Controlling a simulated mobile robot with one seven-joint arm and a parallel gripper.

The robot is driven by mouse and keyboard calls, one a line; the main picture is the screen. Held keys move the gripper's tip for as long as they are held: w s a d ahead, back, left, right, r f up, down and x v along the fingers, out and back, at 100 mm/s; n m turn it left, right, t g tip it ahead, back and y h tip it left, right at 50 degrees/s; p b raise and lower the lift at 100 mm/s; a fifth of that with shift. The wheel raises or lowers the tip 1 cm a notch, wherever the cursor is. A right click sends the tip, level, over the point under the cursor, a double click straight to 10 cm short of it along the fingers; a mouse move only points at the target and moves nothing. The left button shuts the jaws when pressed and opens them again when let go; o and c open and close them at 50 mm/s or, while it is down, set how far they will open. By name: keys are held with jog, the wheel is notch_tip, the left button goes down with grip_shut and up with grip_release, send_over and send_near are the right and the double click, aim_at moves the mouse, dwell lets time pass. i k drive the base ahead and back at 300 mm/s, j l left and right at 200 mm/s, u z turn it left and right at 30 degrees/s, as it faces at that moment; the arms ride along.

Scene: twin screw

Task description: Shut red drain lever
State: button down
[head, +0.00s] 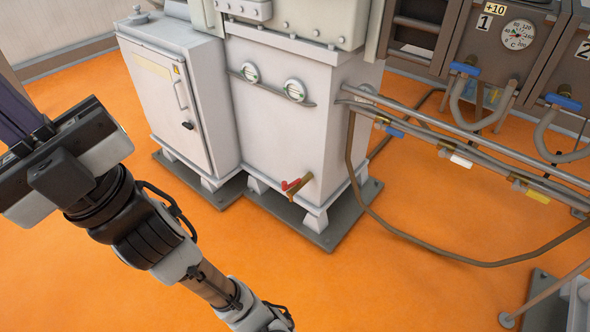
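The red drain lever (291,184) is small and sits on a brass drain valve (301,188) low on the front of the pale grey tank cabinet (285,130). Its red handle lies roughly level, sideways across the valve. My gripper (80,160) is at the left edge, well to the left of the lever and apart from it. It points up and left, away from the valve. Its fingertips are not clearly visible, so I cannot tell whether it is open or shut.
A grey cabinet with a door (170,100) stands left of the tank. Pipes with blue, white and yellow handles (460,160) run to the right, and a brown hose (440,258) loops over the floor. The orange floor (330,285) in front of the valve is clear.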

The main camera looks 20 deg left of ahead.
aim_at(285, 186)
jog(key=i+j, duration=0.2)
jog(key=i, duration=0.2)
jog(key=i+j, duration=0.2)
jog(key=i, duration=0.2)
jog(key=z, duration=0.05)
